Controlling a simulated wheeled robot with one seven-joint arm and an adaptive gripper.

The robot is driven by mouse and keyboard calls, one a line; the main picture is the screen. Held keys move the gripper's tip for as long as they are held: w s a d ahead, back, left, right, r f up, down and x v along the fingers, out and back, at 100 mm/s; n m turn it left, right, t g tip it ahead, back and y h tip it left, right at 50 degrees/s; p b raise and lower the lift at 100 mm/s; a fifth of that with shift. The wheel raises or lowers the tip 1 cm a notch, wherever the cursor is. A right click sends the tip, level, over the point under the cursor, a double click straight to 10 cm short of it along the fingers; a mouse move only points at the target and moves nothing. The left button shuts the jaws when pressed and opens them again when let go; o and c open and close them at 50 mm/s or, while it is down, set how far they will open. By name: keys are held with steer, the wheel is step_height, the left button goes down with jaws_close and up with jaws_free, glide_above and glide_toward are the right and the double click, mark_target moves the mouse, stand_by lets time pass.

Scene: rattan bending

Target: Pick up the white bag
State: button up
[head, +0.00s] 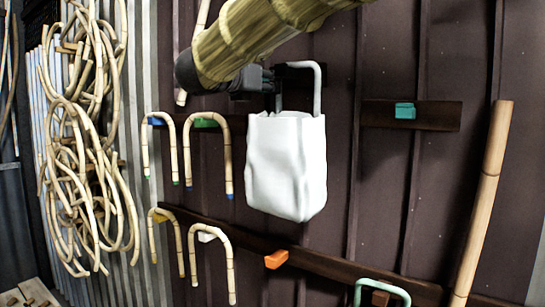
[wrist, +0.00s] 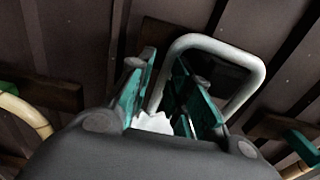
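The white bag (head: 288,165) hangs upright against the dark wall in the middle of the head view, with a stiff pale looped handle (head: 317,88) above it. My gripper (head: 268,80) is at the left side of the handle, above the bag's opening. In the wrist view, my gripper (wrist: 165,72) has its teal fingers apart, with the left leg of the handle (wrist: 258,72) passing between them. A gap shows between the fingers, so they are not closed on it. A small part of the white bag (wrist: 152,122) shows between the fingers. What the handle hangs on is hidden.
Bent rattan canes (head: 208,150) hang on pegs to the left. A teal peg (head: 405,110) and an orange peg (head: 276,259) are empty. A straight pole (head: 484,200) leans at the right. Rattan coils (head: 85,150) hang at the far left.

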steer(key=shift+s+d+r, duration=0.1)
steer(key=shift+d, duration=0.4)
steer(key=shift+w+a, duration=0.25)
steer(key=shift+a, duration=0.2)
steer(key=shift+c, duration=1.1)
steer(key=shift+w+a+f, duration=0.2)
steer(key=shift+a, duration=0.05)
jaws_close()
steer(key=shift+w+a+f, duration=0.2)
steer(key=shift+w+a, duration=0.25)
steer(key=shift+a, duration=0.15)
jaws_free()
steer(key=shift+s+d+r, duration=0.1)
steer(key=shift+s+d, duration=0.05)
steer(key=shift+s, duration=0.1)
steer(key=shift+o, duration=1.1)
steer(key=shift+s+d+r, duration=0.1)
steer(key=shift+s+d, duration=0.15)
steer(key=shift+d, duration=0.1)
steer(key=shift+s+d, duration=0.1)
steer(key=shift+d, duration=0.15)
